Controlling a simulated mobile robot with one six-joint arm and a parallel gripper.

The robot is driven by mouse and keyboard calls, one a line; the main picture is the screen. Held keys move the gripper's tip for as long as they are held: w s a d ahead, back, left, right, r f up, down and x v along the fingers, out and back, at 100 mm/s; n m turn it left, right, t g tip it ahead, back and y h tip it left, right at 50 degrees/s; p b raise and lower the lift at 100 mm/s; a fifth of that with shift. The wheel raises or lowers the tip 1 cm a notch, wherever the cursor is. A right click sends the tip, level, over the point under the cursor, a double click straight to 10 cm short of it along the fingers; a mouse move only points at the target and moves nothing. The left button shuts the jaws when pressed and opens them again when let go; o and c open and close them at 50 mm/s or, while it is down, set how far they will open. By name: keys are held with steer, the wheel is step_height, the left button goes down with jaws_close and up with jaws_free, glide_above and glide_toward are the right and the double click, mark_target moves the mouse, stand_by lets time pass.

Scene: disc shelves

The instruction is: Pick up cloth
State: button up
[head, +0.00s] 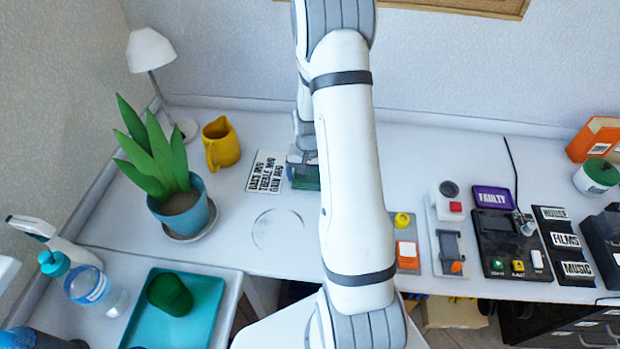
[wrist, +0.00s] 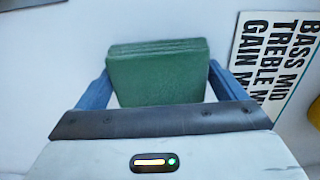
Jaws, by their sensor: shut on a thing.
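The cloth (wrist: 158,75) is a green folded block with layered edges. In the wrist view it sits between the two blue fingers of my gripper (wrist: 160,88), which are shut on it from both sides. In the head view the green cloth (head: 304,178) shows at the desk's back, beside the black-and-white lettered card, partly hidden by my arm. My gripper (head: 303,160) is mostly hidden there too. I cannot tell whether the cloth touches the desk.
A lettered card (head: 265,171) lies just left of the cloth. A yellow mug (head: 221,143), a potted plant (head: 180,190) and a lamp (head: 151,55) stand further left. Devices, including a dark unit (head: 509,245), fill the right side. A teal tray (head: 205,310) is at front left.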

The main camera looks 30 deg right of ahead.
mark_target(309, 175)
steer(key=shift+c, duration=0.6)
step_height(309, 175, up, 10)
steer(key=shift+r, duration=0.1)
